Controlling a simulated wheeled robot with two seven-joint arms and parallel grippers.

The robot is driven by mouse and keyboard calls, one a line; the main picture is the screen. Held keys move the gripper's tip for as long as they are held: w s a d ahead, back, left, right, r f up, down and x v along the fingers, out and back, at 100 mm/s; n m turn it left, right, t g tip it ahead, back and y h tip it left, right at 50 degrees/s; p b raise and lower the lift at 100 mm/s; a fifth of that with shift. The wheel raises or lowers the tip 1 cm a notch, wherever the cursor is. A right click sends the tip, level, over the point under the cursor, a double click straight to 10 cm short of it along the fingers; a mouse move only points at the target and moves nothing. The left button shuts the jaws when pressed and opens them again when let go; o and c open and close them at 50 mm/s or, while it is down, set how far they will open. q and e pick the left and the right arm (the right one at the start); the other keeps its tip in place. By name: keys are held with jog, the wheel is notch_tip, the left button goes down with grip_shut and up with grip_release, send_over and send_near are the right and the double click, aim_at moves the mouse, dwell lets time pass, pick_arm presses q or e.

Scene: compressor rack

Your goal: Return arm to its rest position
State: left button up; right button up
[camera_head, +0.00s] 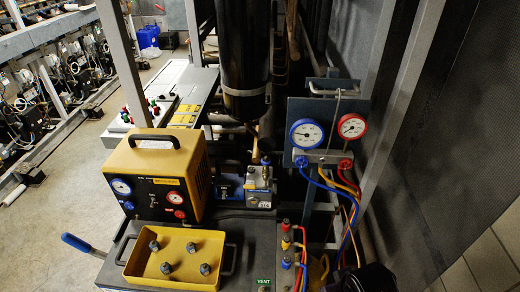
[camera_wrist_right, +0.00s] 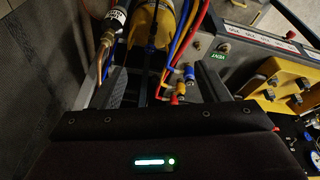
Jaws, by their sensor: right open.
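My right gripper (camera_wrist_right: 164,72) is open in the right wrist view. Its two dark fingers stand apart, and I see nothing held between them. Beyond them are a yellow cylinder (camera_wrist_right: 150,22) and coloured hoses. In the head view a dark part of what looks like my right arm shows at the bottom edge, right of centre, close to the hoses (camera_head: 350,215); its fingers cannot be made out there. My left arm and gripper are not in view.
A gauge manifold (camera_head: 322,157) hangs on a panel at right. A yellow-black machine (camera_head: 157,180) and a yellow tray (camera_head: 140,268) with several knobbed fittings stand on the cart at left. A black vertical cylinder (camera_head: 245,50) and grey rack posts (camera_head: 400,90) rise behind. Floor (camera_head: 60,200) is clear at left.

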notch_tip(320, 180, up, 4)
jog(key=s+d, duration=0.1)
jog(key=s, duration=0.2)
notch_tip(320, 180, down, 36)
jog(key=s+g+b, duration=0.1)
jog(key=s+b, duration=0.1)
jog(key=b, duration=0.5)
jog(key=s+d+f+b, duration=0.2)
jog(key=s+f, duration=0.8)
jog(key=f, duration=0.2)
jog(key=s+d+f+g+b, duration=0.1)
jog(key=s+d+f+b, duration=0.1)
jog(key=s+f, duration=0.8)
notch_tip(320, 180, down, 2)
jog(key=shift+f+g+b, duration=0.15)
jog(key=shift+g+b, duration=0.15)
jog(key=shift+b, duration=0.3)
